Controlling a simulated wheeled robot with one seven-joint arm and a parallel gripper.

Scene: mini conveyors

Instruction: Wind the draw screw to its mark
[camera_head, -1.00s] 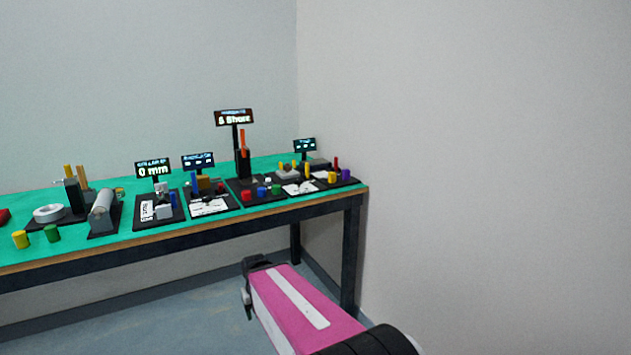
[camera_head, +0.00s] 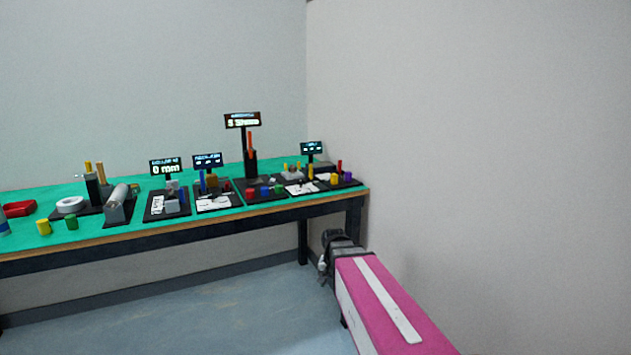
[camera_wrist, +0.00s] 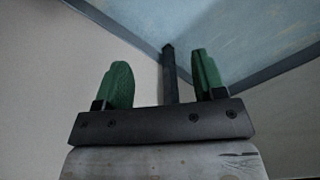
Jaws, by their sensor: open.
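A station with a lit display reading "0 mm" (camera_head: 166,170) stands on the green bench. Its dark base (camera_head: 150,215) carries a small grey block (camera_head: 172,206) and a blue peg. I cannot make out the draw screw or its mark for certain at this size. My gripper (camera_wrist: 162,62) is open and empty in the wrist view, its two green fingers well apart. My pink arm link is low at the right in the head view, in front of the bench's right end. The fingers cannot be made out there, and the gripper is apart from every station.
The green bench top (camera_head: 130,238) holds several other stations, a white roll (camera_head: 70,204), a yellow cylinder (camera_head: 43,227), a green cylinder (camera_head: 72,222) and a red tray (camera_head: 19,209). A dark bench leg (camera_head: 354,235) stands near my arm. The floor in front is clear.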

